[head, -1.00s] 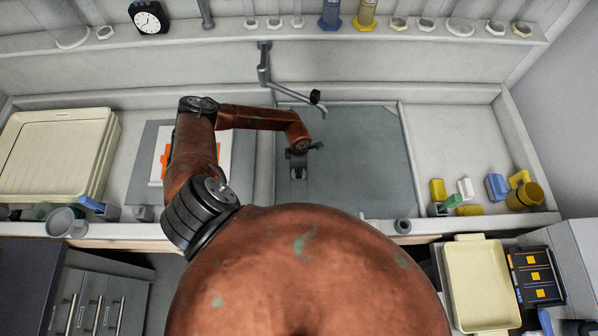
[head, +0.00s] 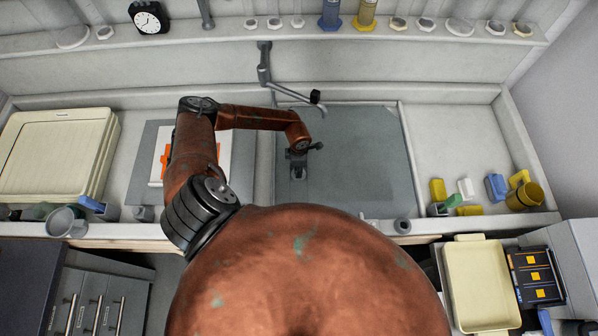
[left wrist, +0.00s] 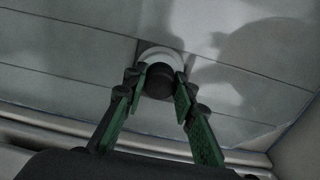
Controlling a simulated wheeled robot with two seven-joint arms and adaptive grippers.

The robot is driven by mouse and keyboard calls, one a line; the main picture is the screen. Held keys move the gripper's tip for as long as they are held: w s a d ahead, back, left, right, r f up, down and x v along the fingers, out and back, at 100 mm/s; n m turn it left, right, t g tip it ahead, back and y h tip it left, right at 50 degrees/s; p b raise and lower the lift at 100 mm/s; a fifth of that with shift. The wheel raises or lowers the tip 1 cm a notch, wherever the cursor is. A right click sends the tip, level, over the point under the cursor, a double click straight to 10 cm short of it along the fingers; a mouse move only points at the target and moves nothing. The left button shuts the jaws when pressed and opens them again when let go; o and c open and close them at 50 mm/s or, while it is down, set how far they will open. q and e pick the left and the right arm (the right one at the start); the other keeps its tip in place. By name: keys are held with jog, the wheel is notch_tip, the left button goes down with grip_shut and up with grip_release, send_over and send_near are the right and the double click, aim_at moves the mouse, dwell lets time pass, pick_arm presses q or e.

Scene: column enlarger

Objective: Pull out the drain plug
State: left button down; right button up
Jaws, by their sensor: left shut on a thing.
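My left gripper (head: 298,172) reaches down into the grey sink basin (head: 360,160), near its left side. In the left wrist view the gripper (left wrist: 159,88) has its green-padded fingers closed around a dark round plug (left wrist: 159,79). A pale ring, the drain rim (left wrist: 160,56), shows behind the plug on the grey sink floor. I cannot tell whether the plug sits in the drain or is clear of it. In the head view the gripper hides the plug. My right gripper is not in view.
A faucet (head: 290,88) hangs over the basin's back left. Stacked cream trays (head: 50,150) stand at the left. Yellow, white and blue items and a yellow jug (head: 524,196) stand on the right counter. The basin's middle and right are clear.

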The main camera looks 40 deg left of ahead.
pick_arm(q)
jog(key=shift+r+p, duration=0.3)
jog(key=shift+r, duration=0.15)
dwell(0.5)
jog(key=shift+r+p, duration=0.7)
jog(key=shift+r, duration=0.3)
jog(key=shift+r, duration=0.1)
jog(key=shift+w+r+p, duration=0.1)
jog(key=shift+r+p, duration=2.1)
jog(key=shift+r, duration=0.9)
jog(key=shift+f, duration=0.1)
